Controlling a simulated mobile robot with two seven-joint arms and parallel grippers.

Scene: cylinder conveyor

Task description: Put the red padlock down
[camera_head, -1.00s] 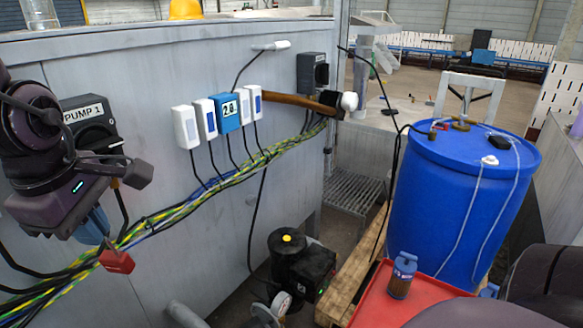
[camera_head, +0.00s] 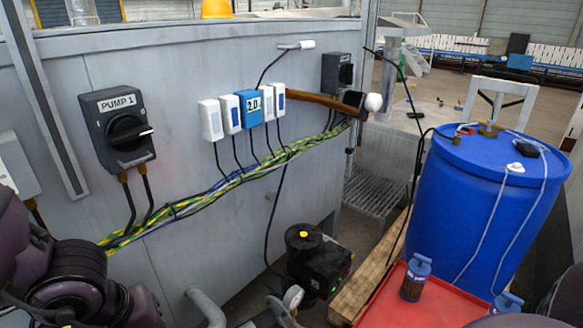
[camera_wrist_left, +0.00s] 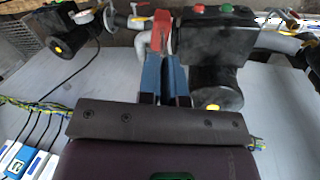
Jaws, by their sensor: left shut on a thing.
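The red padlock (camera_wrist_left: 162,30) shows in the left wrist view at the tips of the blue fingers of my left gripper (camera_wrist_left: 164,60), which is shut on it. Behind it in that view are grey pipes and dark pump bodies; I cannot tell whether the padlock touches any of them. In the head view my left arm is at the lower left, and its gripper and the padlock are out of sight. My right gripper is in neither view.
In the head view a red tray (camera_head: 440,311) holds brown bottles with blue caps. A blue barrel (camera_head: 480,205) stands behind it. A dark pump (camera_head: 318,262) stands below.

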